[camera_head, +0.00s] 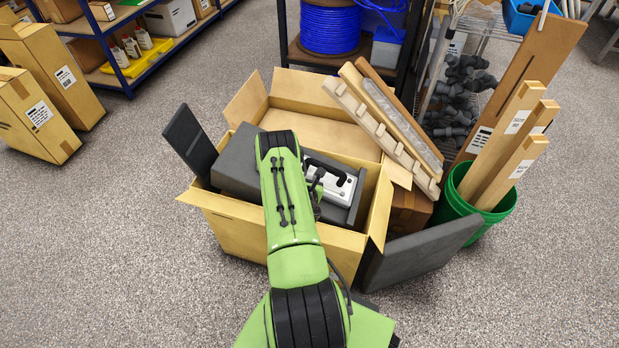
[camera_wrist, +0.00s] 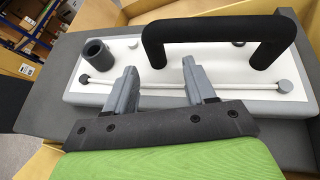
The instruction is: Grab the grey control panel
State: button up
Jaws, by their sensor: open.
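The grey control panel (camera_head: 338,187) lies in a dark grey foam block (camera_head: 237,160) inside an open cardboard box (camera_head: 240,220). In the wrist view the panel (camera_wrist: 120,68) has a pale top, a black arched handle (camera_wrist: 215,32), a dark grey cylinder, and a thin rod with end knobs. My gripper (camera_wrist: 165,75) is open and empty, with its two grey fingers over the panel's near edge, short of the handle. I cannot tell whether the fingers touch the panel. In the head view my green arm hides the gripper and part of the panel.
A green bucket (camera_head: 488,207) with wooden boards stands right of the box. Wooden strips (camera_head: 385,125) lean over the box's back right. A dark grey slab (camera_head: 420,252) leans at its right front.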

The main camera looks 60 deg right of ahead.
aim_at(305, 168)
jog(key=shift+w+d+r, duration=0.15)
jog(key=shift+w+d, duration=0.25)
jog(key=shift+d, duration=0.15)
jog(key=shift+x, duration=0.95)
jog(key=shift+c, duration=0.5)
grip_shut()
jog(key=shift+a, duration=0.1)
